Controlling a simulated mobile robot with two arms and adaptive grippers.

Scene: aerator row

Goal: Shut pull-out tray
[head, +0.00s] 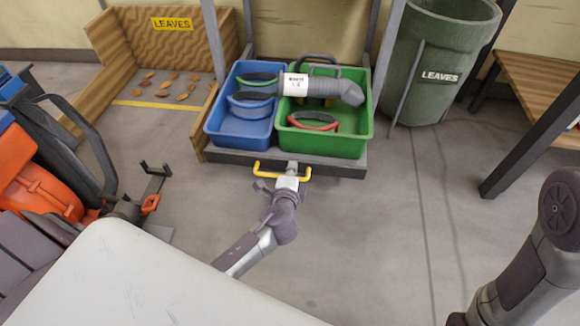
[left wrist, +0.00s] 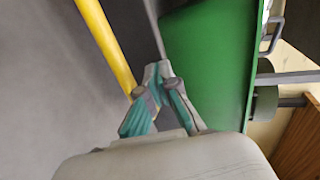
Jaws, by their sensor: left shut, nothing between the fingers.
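The pull-out tray (head: 340,168) is a low dark platform between grey uprights, seen in the head view. It carries a blue bin (head: 222,128) and a green bin (head: 350,146). A yellow handle (head: 264,172) sticks out from its front edge; the handle also shows in the left wrist view (left wrist: 108,45). My left gripper (head: 291,168) is at the middle of the handle, by the tray's front. In the left wrist view its fingertips (left wrist: 158,80) are together and empty, close to the dark front edge and green bin. Contact is unclear. My right gripper is out of view.
A grey hose piece (head: 332,86) lies across the bins. A wooden leaf bay (head: 110,70) is at the left and a green leaf barrel (head: 433,55) at the right. An orange machine (head: 40,185) stands at the far left. Floor (head: 390,225) right of the tray front is clear.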

